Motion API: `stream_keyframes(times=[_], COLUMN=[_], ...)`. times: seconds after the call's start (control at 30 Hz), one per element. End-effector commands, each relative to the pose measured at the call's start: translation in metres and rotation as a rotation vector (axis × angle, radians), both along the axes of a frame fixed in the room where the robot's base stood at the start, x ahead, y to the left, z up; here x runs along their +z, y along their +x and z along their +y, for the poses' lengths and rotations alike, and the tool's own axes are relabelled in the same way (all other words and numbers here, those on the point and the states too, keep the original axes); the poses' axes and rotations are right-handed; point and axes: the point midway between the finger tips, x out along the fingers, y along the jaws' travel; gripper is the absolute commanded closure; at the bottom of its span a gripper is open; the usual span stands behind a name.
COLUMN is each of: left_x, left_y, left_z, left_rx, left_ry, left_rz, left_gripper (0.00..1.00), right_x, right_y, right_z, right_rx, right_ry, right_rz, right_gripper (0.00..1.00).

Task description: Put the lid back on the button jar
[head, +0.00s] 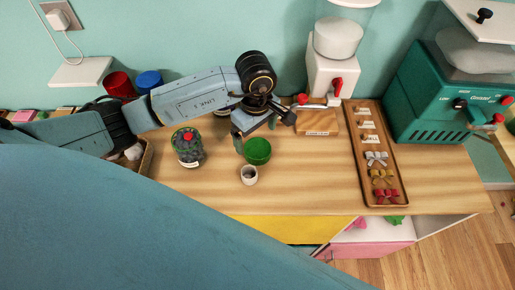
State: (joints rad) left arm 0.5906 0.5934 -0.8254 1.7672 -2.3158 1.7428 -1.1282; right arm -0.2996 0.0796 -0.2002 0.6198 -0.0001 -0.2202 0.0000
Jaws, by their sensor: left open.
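A clear jar (187,150) of dark small pieces, which looks like the button jar, stands upright on the wooden counter, with a red piece at its top. I cannot tell for sure whether a lid is on it. A round green thing (258,153), a cup or a lid, sits to its right. My left gripper (262,128) is open just above and behind the green thing, with one finger close to its left side. I cannot tell if they touch. My right gripper is not in view.
A small white cup (249,176) stands in front of the green thing. A wooden tray (357,150) of small coloured pieces lies to the right, beside a white dispenser (329,75) and a green machine (430,100). Red (119,85) and blue (149,80) containers stand behind my left arm.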

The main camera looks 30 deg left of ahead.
Motion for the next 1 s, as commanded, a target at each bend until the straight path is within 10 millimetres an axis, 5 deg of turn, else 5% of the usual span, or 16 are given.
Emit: stream_keyframes(times=[0.5,0.8,1.0], left_x=[-0.017,-0.059,-0.068], left_y=[0.000,0.001,0.001], left_z=[-0.001,-0.004,-0.004], left_rx=[0.000,0.000,-0.001], left_ry=[-0.001,-0.001,-0.001], left_rz=[0.000,0.003,-0.002], left_gripper=[0.06,0.06,0.06], right_x=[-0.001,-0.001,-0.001], right_y=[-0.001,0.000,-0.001], right_z=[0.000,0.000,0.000], right_rx=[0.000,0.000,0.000], right_ry=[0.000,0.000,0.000], right_rz=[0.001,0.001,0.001], right_gripper=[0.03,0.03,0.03])
